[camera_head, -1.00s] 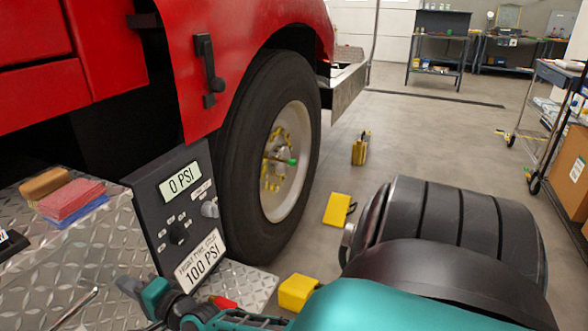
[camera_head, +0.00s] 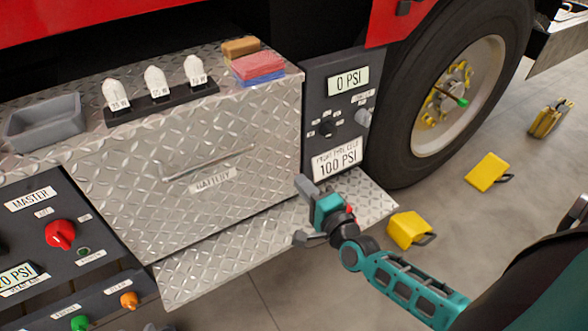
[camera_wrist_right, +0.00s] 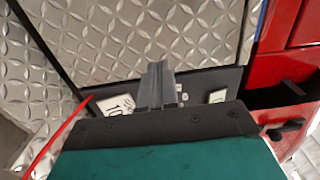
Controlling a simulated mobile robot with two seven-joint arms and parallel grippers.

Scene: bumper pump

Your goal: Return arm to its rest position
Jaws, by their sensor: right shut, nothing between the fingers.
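My right arm, teal and black, comes in from the lower right of the head view. Its gripper (camera_head: 306,186) is shut and empty, in front of the dark tire panel (camera_head: 318,95) and near the silver step (camera_head: 225,250). The right wrist view shows the grey fingers (camera_wrist_right: 157,70) together, with diamond plate and the panel's labels beyond. My left gripper is not in view.
A silver battery drawer (camera_head: 200,150) has a bar handle. Bulbs in a black rack (camera_head: 160,103), a grey tray (camera_head: 45,122) and sponges (camera_head: 258,66) sit above it. The master panel (camera_head: 30,222) is at left. Yellow chocks (camera_head: 408,230) lie on the floor by the tire (camera_head: 400,150).

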